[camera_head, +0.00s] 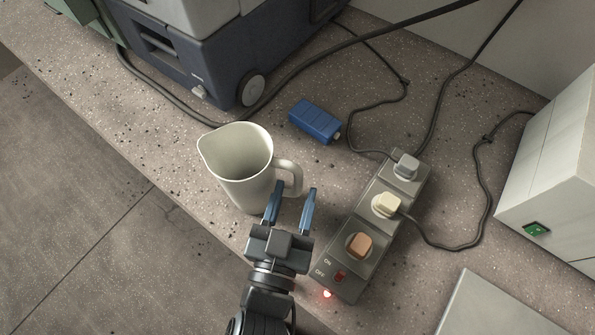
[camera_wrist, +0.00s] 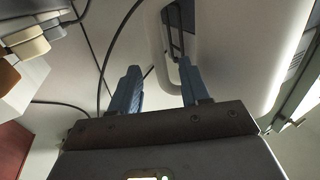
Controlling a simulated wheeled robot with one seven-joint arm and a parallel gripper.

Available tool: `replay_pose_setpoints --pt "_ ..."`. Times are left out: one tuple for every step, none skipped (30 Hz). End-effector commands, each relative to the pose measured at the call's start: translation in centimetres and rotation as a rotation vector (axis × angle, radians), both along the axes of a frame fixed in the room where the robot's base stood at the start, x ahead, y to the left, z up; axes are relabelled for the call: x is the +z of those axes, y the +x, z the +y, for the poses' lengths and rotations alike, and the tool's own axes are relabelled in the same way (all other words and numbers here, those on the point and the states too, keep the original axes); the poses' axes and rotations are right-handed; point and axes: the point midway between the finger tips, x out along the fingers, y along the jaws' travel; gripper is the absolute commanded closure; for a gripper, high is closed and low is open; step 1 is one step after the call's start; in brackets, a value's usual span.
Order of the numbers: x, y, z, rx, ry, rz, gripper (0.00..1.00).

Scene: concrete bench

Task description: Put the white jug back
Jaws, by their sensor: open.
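The white jug (camera_head: 240,168) stands upright on the speckled bench near its front edge, left of the power strip. Its spout points left and its handle (camera_head: 291,178) points right, towards my gripper. My gripper (camera_head: 290,204) is open and empty at the handle, one blue finger on the jug side and one on the outer side. In the wrist view the jug (camera_wrist: 240,40) fills the upper right, and the handle's band lies between the finger lines of my gripper (camera_wrist: 160,82). I cannot tell whether the fingers touch the handle.
A power strip (camera_head: 347,268) with several plugs lies close right of my gripper. A blue box (camera_head: 314,121) lies behind the jug. A dark blue machine (camera_head: 215,70) stands at the back left, a white box (camera_head: 560,150) at the right. Black cables cross the bench.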

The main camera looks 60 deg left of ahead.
Motion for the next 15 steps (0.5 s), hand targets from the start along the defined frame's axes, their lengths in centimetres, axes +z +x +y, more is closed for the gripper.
replay_pose_setpoints --pt "-0.1 -1.0 -0.6 0.004 0.001 0.002 0.54" --pt "-0.2 -1.4 -1.0 0.004 0.0 0.003 0.54" --pt "-0.1 -1.9 -1.5 0.004 -0.001 0.001 0.54" --pt "-0.2 -2.4 -1.9 0.004 -0.001 0.001 0.54" --pt "-0.2 -2.9 -2.3 0.005 -0.001 0.003 0.54" --pt "-0.2 -3.4 -2.8 0.004 -0.002 0.002 0.54" --pt "-0.2 -3.8 -3.2 0.005 -0.002 0.002 0.54" --pt "-0.2 -4.1 -3.6 0.003 -0.002 0.001 0.54" --pt "-0.1 -4.6 -4.0 0.004 -0.001 0.001 0.54" --pt "-0.1 -4.9 -4.2 0.003 -0.001 0.001 0.54" --pt "-0.1 -5.1 -4.5 0.003 -0.001 0.001 0.54" --pt "-0.1 -5.4 -4.8 0.003 -0.001 0.001 0.54" --pt "-0.1 -5.6 -4.9 0.003 -0.001 0.001 0.54" --pt "-0.1 -5.8 -5.1 0.002 -0.001 0.001 0.54" --pt "0.0 -5.9 -5.2 0.002 0.0 0.0 0.54"
